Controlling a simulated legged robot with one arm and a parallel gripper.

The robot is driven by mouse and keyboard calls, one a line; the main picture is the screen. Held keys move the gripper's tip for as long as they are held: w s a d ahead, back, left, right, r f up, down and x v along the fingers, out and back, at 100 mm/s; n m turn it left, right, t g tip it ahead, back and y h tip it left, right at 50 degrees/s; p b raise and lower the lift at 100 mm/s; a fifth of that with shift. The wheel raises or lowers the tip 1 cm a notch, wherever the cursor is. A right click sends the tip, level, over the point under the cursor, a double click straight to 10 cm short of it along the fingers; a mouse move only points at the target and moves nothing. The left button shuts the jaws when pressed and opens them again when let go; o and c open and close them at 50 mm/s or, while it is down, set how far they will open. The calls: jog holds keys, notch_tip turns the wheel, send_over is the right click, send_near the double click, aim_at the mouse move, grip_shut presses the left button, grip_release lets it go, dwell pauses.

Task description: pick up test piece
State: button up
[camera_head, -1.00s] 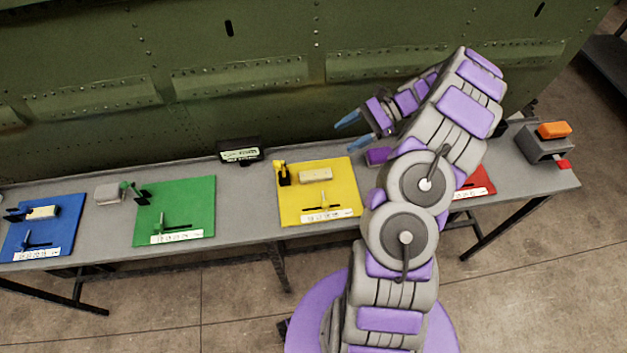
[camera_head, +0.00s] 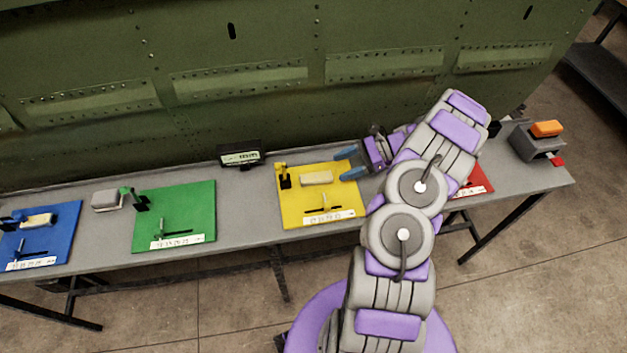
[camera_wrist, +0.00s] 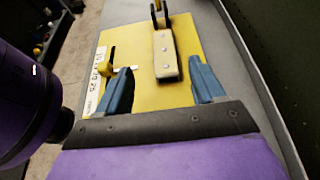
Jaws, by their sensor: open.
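The likely test piece is a cream block (camera_head: 317,178) lying on the yellow board (camera_head: 341,206), beside a yellow and black clamp (camera_head: 284,174). In the wrist view the block (camera_wrist: 165,54) lies ahead of and between my fingers, with its near end close to the fingertip line. My gripper (camera_head: 349,163) is open, to the right of the block, with its blue fingers over the board's right edge. Another cream block (camera_head: 38,220) is on the blue board (camera_head: 62,232) at far left.
A green board (camera_head: 190,205), a grey block (camera_head: 107,200) and a black display (camera_head: 239,156) stand left on the grey bench (camera_head: 248,207). A red board (camera_head: 473,188) and a grey device with an orange top (camera_head: 546,129) are right. The green fuselage panel (camera_head: 300,40) rises behind.

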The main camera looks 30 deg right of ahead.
aim_at(319, 176)
jog(key=shift+x, duration=0.8)
jog(key=shift+w+a+f, duration=0.1)
jog(key=shift+w+f, duration=0.1)
jog(key=shift+f, duration=0.2)
jog(key=shift+w+f+b, duration=0.15)
jog(key=shift+f+b, duration=0.2)
jog(key=x, duration=0.2)
jog(key=b+x, duration=0.1)
jog(key=x, duration=0.3)
jog(key=shift+a+r+b, duration=0.2)
jog(key=shift+r+b, duration=0.05)
jog(key=shift+b, duration=0.05)
jog(key=shift+d, duration=0.4)
jog(key=shift+c, duration=0.4)
jog(key=shift+d, duration=0.15)
jog(key=c, duration=0.3)
jog(key=shift+a, duration=0.25)
jog(key=c, duration=0.7)
